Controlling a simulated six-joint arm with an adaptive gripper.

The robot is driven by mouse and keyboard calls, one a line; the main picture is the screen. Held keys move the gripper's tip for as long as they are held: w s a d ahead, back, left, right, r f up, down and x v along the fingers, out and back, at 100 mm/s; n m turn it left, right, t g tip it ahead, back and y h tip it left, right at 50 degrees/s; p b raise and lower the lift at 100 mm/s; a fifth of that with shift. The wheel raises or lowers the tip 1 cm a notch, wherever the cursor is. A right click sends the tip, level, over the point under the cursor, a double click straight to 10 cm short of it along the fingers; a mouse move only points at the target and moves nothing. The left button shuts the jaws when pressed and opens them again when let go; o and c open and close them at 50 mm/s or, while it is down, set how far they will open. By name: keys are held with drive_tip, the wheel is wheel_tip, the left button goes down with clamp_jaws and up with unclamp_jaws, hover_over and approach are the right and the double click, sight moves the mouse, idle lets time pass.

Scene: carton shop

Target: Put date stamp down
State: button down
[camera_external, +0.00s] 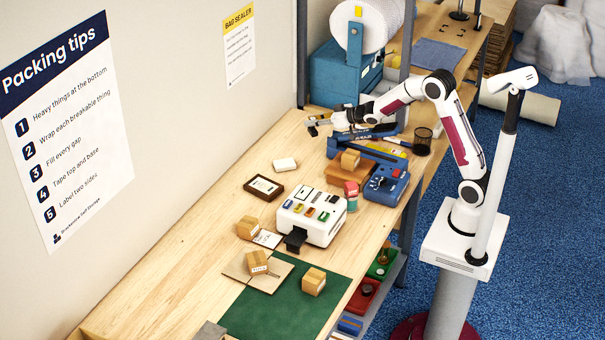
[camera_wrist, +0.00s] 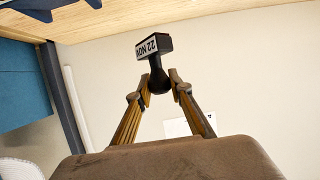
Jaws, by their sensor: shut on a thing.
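The date stamp (camera_wrist: 153,45) is dark, with a pale plate reading "22 NOV". In the wrist view it sits at the tips of my gripper (camera_wrist: 160,86), whose two fingers close on its dark rounded handle. In the external view my gripper (camera_external: 322,122) reaches out to the left over the far part of the bench, near the wall. The stamp is too small there to make out clearly. Whether it touches anything is hard to tell.
A blue bag sealer (camera_external: 365,143) lies right beside and below my gripper. A black mesh cup (camera_external: 422,142), a blue device (camera_external: 387,185) and a white machine (camera_external: 312,216) stand nearby. A dark framed tray (camera_external: 263,188) and small white block (camera_external: 285,164) lie left. Bare wood (camera_external: 225,195) lies along the wall.

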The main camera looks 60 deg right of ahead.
drive_tip(key=w+d+f, duration=0.1)
drive_tip(key=w+d, duration=0.1)
drive_tip(key=d, duration=0.7)
drive_tip(key=w+d+f+h, duration=0.1)
drive_tip(key=w+d, duration=0.2)
drive_tip(key=d, duration=0.7)
drive_tip(key=shift+w+m, duration=0.3)
drive_tip(key=shift+m, duration=0.1)
drive_tip(key=shift+f, duration=0.15)
wheel_tip(320, 180, down, 6)
drive_tip(key=shift+f, duration=0.1)
drive_tip(key=shift+f, duration=1.85)
drive_tip(key=shift+f, duration=0.15)
drive_tip(key=c, duration=1.8)
unclamp_jaws()
